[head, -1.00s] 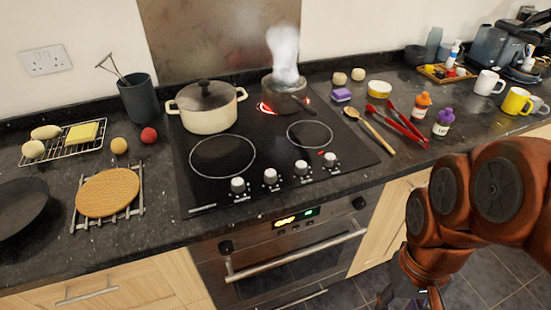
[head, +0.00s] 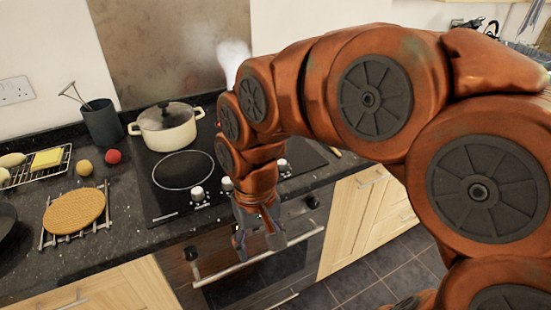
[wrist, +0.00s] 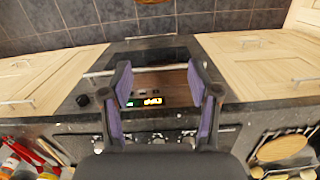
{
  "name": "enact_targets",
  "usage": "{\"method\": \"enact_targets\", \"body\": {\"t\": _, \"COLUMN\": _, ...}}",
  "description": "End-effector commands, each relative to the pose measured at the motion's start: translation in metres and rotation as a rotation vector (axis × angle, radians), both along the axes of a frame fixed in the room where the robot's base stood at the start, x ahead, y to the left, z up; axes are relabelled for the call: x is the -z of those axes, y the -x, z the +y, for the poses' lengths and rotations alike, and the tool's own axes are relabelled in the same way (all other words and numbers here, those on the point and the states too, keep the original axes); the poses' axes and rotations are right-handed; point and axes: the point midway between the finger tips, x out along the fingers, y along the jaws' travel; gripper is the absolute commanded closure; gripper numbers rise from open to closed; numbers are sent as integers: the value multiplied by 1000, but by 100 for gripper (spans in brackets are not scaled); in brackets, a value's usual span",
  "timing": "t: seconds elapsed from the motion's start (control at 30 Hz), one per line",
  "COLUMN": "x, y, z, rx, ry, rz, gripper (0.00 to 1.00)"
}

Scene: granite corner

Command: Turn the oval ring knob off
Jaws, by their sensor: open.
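White hob control knobs stand along the hob's front edge. In the head view I see a left knob (head: 197,194), one right of it (head: 226,184), and one at the right (head: 282,165); my arm hides another part of the row. Which one is the oval ring knob I cannot tell. My gripper (head: 258,240) is open and empty in front of the oven, below the counter edge in the picture and apart from the knobs. In the wrist view its two fingers (wrist: 160,88) stand wide apart around the view of the lit oven display (wrist: 145,102).
A cream pot (head: 166,128) stands at the hob's back left. The oven handle (head: 232,268) runs below the gripper. A dark oven knob (head: 312,201) shows at the right. A woven mat (head: 74,211) lies on a rack at the left. Steam rises behind my arm.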

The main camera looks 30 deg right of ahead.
Motion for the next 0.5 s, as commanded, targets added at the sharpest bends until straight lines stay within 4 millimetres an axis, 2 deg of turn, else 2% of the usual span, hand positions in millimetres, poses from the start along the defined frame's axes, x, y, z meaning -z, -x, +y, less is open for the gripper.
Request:
{"method": "enact_targets", "body": {"t": 0.03, "x": -10, "y": -21, "z": -1, "rx": 32, "ry": -9, "rz": -13, "gripper": 39}}
{"method": "enact_targets", "body": {"t": 0.27, "x": -33, "y": -105, "z": -21, "rx": 239, "ry": -32, "rz": -62, "gripper": 39}}
{"method": "enact_targets", "body": {"t": 0.5, "x": -38, "y": -186, "z": -66, "rx": 525, "ry": -50, "rz": -92, "gripper": 39}}
